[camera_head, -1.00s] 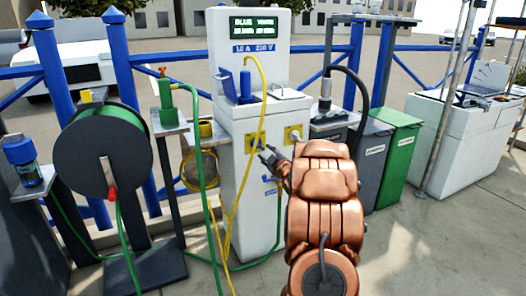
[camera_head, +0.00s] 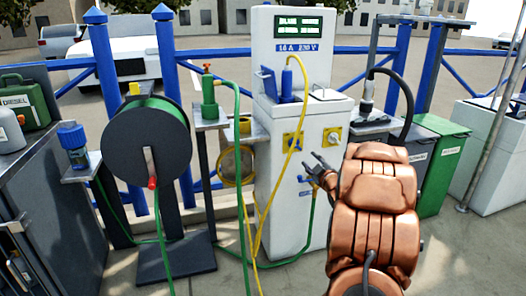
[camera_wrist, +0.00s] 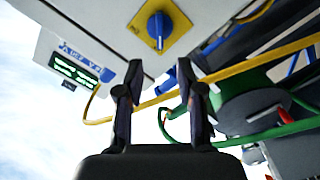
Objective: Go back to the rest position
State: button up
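My gripper (camera_head: 318,170) is in front of the white power pedestal (camera_head: 285,185), just below its two yellow plates. In the wrist view its two dark fingers (camera_wrist: 160,95) are spread apart, with nothing held between them. A yellow plate with a blue knob (camera_wrist: 158,27) shows beyond the fingertips, apart from them. In the head view the left yellow plate (camera_head: 291,142) and right yellow plate (camera_head: 332,136) are left and right above the gripper. My copper-coloured arm hides part of the pedestal's lower right.
A yellow cable (camera_head: 258,215) hangs down the pedestal's front and crosses the wrist view (camera_wrist: 255,62). A hose reel (camera_head: 147,150) with green hose stands left. Green and grey bins (camera_head: 436,165) stand right. A dark cabinet (camera_head: 45,200) holds a green can (camera_head: 25,100).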

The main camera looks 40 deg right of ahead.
jog(key=s+a+r+m+g+p, duration=0.2)
jog(key=a+r+g+p, duration=0.3)
jog(key=a+r+p, duration=0.4)
jog(key=s+a+r+m+g+p, duration=0.2)
jog(key=s+a+r+g+p, duration=0.15)
jog(key=a+r+p, duration=0.5)
jog(key=s+a+r+g+y+p, duration=0.2)
jog(key=s+a+r+g+p, duration=0.1)
jog(key=s+a, duration=0.7)
jog(key=s+a+r+m+g+y+p, duration=0.1)
jog(key=s+a+r+g+p, duration=0.3)
jog(key=s+a+p, duration=0.4)
jog(key=s+a+r+g+y+p, duration=0.2)
jog(key=s+a+r+p, duration=0.4)
jog(key=s+a, duration=0.6)
jog(key=shift+s+g+y, duration=0.4)
jog(key=shift+s+g, duration=0.25)
jog(key=shift+s, duration=0.05)
